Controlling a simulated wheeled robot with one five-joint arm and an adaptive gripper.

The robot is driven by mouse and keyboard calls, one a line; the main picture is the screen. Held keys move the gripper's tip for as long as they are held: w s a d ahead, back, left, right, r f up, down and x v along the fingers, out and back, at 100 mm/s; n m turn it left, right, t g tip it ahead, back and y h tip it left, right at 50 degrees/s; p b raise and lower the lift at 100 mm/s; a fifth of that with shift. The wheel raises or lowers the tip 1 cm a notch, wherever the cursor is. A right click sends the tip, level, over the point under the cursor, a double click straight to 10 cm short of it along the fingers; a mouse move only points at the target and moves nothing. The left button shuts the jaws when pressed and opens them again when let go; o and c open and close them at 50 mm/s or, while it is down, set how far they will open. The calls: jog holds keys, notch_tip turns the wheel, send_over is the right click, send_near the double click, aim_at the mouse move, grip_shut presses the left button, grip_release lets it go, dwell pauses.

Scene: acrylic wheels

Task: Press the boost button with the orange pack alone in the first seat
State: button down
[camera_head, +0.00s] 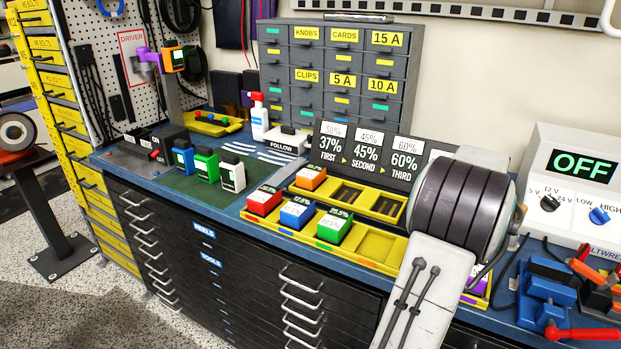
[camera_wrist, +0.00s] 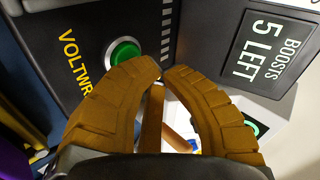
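The orange pack (camera_head: 308,178) sits in the first, leftmost seat of the yellow charger tray (camera_head: 398,190); the second and third seats are empty. The readout behind it (camera_head: 364,157) shows 37% first, 45% second and 60% third, with paper tags above reading 50%, 45% and 60%. In the head view my arm hides the gripper and button.
Red (camera_head: 264,199), blue (camera_head: 297,211) and green (camera_head: 333,225) packs sit in the front tray. More packs stand on the green mat (camera_head: 188,187). A sign (camera_wrist: 262,48) reads "BOOSTS 5 LEFT". A power supply (camera_head: 574,180) reading OFF and a blue vise (camera_head: 545,290) stand right.

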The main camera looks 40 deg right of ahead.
jog(key=shift+r, duration=0.1)
jog(key=shift+r+p, duration=2.3)
jog(key=shift+r, duration=0.65)
